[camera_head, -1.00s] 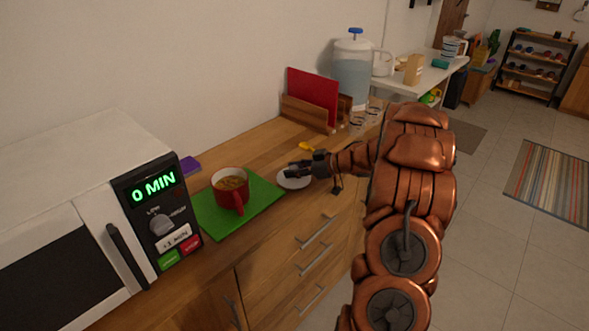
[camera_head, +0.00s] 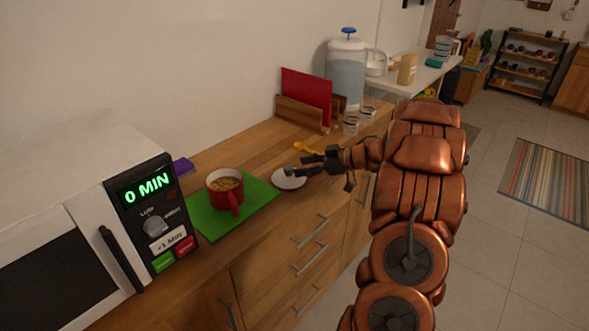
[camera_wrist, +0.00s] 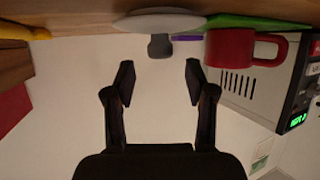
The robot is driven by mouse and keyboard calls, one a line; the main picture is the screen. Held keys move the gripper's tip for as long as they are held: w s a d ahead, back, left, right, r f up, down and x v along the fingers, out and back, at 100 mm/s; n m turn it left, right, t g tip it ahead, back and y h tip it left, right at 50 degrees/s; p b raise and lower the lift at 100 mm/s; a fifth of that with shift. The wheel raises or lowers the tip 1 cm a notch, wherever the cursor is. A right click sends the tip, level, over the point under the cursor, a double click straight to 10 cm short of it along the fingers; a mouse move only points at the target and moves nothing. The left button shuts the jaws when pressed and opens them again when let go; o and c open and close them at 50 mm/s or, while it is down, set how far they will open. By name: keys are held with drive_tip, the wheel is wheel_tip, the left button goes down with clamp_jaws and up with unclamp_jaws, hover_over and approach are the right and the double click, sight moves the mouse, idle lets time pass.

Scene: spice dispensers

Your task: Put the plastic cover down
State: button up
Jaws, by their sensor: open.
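The plastic cover (camera_head: 288,180), a pale round disc, lies on the wooden counter by the right edge of the green mat (camera_head: 208,225). In the wrist view, the picture is upside down and the cover (camera_wrist: 155,22) shows edge-on with its grey knob (camera_wrist: 159,46). My gripper (camera_head: 302,168) is at the cover, partly in front of it. In the wrist view its fingers (camera_wrist: 160,72) are spread and empty. The knob lies ahead of the gap between them, apart from both fingertips. A red mug (camera_head: 226,190) with food inside stands on the mat, also in the wrist view (camera_wrist: 232,48).
A microwave (camera_head: 95,215) reading 0 MIN stands at left. Behind the gripper are a yellow utensil (camera_head: 305,147), a wooden rack with a red board (camera_head: 306,97), glasses (camera_head: 351,124) and a water dispenser (camera_head: 346,75). Drawers (camera_head: 312,240) lie below the counter's front edge.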

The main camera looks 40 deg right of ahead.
drive_tip(key=v, duration=0.7)
drive_tip(key=w+d+r+m+t+h, duration=0.15)
drive_tip(key=w+r+m+h, duration=0.35)
drive_tip(key=w+r+h, duration=0.65)
drive_tip(key=s+a+f+g+y, duration=0.1)
drive_tip(key=s+a+f+g, duration=0.2)
drive_tip(key=s+a, duration=0.8)
drive_tip(key=s+a+f+m+g+y, duration=0.1)
drive_tip(key=s+a+f+g, duration=0.3)
drive_tip(key=s+a, duration=0.8)
drive_tip(key=s+a+f+m+g+y, duration=0.1)
drive_tip(key=s+a+f+g, duration=0.3)
drive_tip(key=s+a+g, duration=0.3)
drive_tip(key=s+a, duration=0.2)
drive_tip(key=s, duration=0.4)
drive_tip(key=s+a, duration=0.3)
drive_tip(key=s, duration=0.4)
drive_tip(key=shift+s+f+y, duration=0.2)
drive_tip(key=shift+s+y, duration=0.05)
drive_tip(key=shift+y, duration=0.1)
drive_tip(key=shift+d+r, duration=0.1)
